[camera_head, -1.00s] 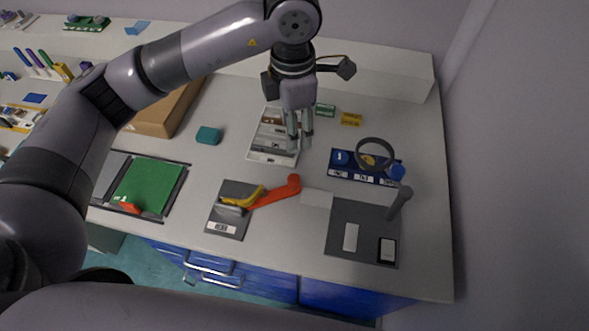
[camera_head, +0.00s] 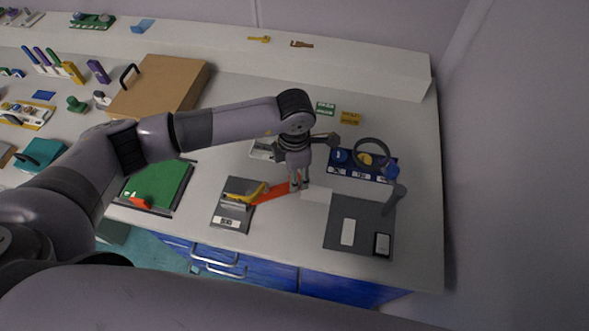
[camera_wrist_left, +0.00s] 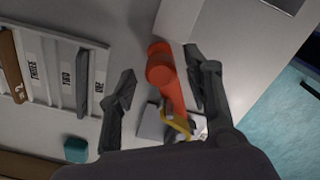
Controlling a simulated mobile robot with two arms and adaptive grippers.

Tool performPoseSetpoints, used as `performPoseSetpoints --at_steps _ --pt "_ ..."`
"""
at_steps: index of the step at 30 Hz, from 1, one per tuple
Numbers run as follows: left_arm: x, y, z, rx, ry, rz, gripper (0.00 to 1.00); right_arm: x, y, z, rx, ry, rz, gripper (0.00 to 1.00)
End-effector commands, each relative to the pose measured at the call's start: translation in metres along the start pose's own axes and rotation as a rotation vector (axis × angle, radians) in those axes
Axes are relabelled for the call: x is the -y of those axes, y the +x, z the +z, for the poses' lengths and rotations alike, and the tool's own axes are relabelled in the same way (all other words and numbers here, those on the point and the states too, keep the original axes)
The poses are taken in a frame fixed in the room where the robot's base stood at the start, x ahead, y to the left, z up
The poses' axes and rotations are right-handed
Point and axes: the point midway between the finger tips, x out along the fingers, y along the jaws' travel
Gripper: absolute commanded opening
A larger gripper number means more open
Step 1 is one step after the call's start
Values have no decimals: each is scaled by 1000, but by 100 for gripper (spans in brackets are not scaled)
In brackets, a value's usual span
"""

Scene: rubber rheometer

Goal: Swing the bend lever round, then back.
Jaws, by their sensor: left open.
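The bend lever is an orange-red bar (camera_head: 268,193) with a thick knob end. It runs from a grey bending plate (camera_head: 228,213) with a yellow curved piece (camera_head: 248,195) on it. My left gripper (camera_head: 299,186) is open, pointing down at the lever's knob end. In the left wrist view the lever (camera_wrist_left: 172,85) lies between the two spread fingers (camera_wrist_left: 160,70), with visible gaps on both sides. The yellow piece (camera_wrist_left: 177,122) shows beyond the knob. Whether the fingertips reach down to knob height is unclear. My right gripper is not in view.
A white block (camera_head: 316,195) stands close right of the knob. A dark grey mat (camera_head: 360,228) with a tilted grey handle (camera_head: 394,197) lies further right. A blue rack (camera_head: 375,173) is behind. A labelled tray (camera_wrist_left: 50,70) and a teal block (camera_wrist_left: 75,150) show in the wrist view.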

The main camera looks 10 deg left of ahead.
Motion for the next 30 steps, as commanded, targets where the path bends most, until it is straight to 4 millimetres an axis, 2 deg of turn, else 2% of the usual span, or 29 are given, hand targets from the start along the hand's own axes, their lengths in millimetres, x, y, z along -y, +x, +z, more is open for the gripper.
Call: performPoseSetpoints --at_steps 10,30 --pt "0 5 0 0 1 -1 46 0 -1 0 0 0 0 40" --pt "0 4 0 0 0 0 1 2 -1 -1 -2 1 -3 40"
